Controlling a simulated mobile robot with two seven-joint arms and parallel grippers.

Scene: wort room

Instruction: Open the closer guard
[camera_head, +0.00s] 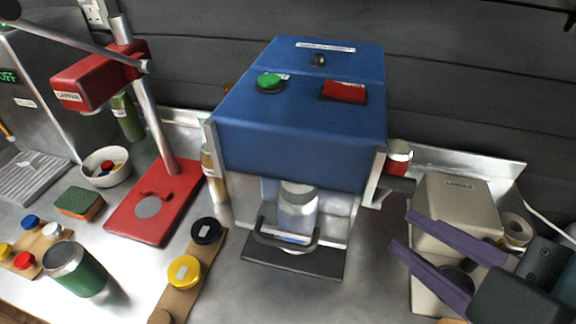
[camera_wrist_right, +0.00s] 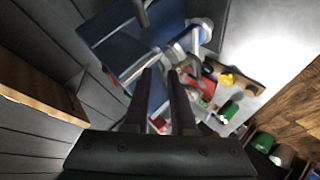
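The closer is a blue-topped machine (camera_head: 295,110) in the middle of the bench. Its guard appears as a see-through front panel with a dark bar handle (camera_head: 285,243) low at the front, and it looks lowered. A clear container with a grey lid (camera_head: 298,205) stands inside behind it. My right gripper (camera_head: 402,230) is open and empty, to the right of the closer and apart from the handle. Its two fingers also show in the right wrist view (camera_wrist_right: 163,72), with the blue machine beyond them. My left gripper is not in view.
A beige labelled machine (camera_head: 455,200) stands close by my right gripper. A red lever press (camera_head: 155,205) stands left of the closer. A wooden strip with a yellow and a black cap (camera_head: 200,258) lies front left, near a green jar (camera_head: 75,270). Bare bench lies before the closer.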

